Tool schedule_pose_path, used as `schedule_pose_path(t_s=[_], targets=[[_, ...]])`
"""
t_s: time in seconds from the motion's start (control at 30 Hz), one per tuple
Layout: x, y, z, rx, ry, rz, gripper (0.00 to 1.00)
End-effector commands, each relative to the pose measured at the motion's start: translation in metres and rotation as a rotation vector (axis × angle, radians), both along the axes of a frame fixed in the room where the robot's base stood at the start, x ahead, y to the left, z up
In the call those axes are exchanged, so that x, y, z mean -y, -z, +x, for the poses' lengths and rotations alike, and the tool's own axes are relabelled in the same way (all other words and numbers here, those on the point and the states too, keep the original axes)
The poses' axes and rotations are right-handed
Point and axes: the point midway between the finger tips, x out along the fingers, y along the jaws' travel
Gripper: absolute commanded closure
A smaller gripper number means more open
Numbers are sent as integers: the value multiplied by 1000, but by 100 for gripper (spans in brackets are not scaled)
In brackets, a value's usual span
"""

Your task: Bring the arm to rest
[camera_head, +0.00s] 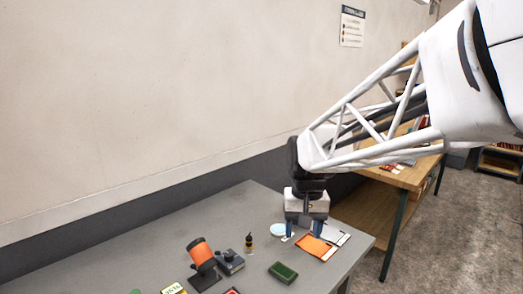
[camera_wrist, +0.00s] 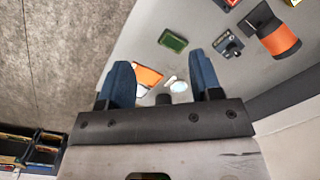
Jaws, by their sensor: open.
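My gripper (camera_head: 303,228) is over the right end of the grey table (camera_head: 240,212), pointing down. In the wrist view its two blue fingers (camera_wrist: 163,82) stand wide apart with nothing held between them. An orange-and-white flat item (camera_head: 316,247) lies on the table just beside and below the fingers; its orange part also shows between them in the wrist view (camera_wrist: 148,76). A pale round disc (camera_head: 281,230) lies just left of the gripper. I cannot tell how high the fingertips are above the table.
A green block (camera_head: 283,272), a small dark-and-yellow bottle (camera_head: 249,242), a grey device (camera_head: 230,262) and an orange cylinder on a dark stand (camera_head: 201,254) are on the table to the left. A wall runs behind. A wooden bench (camera_head: 408,176) stands at the right.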

Motion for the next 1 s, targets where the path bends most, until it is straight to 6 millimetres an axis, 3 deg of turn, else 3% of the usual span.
schedule_pose_path(t_s=[0.4, 0.7, 1.0], targets=[[47, -12, -92, 120, 9, -13, 41], [72, -6, -157, 201, 15, -30, 41], [86, 5, -202, 260, 19, -46, 41]])
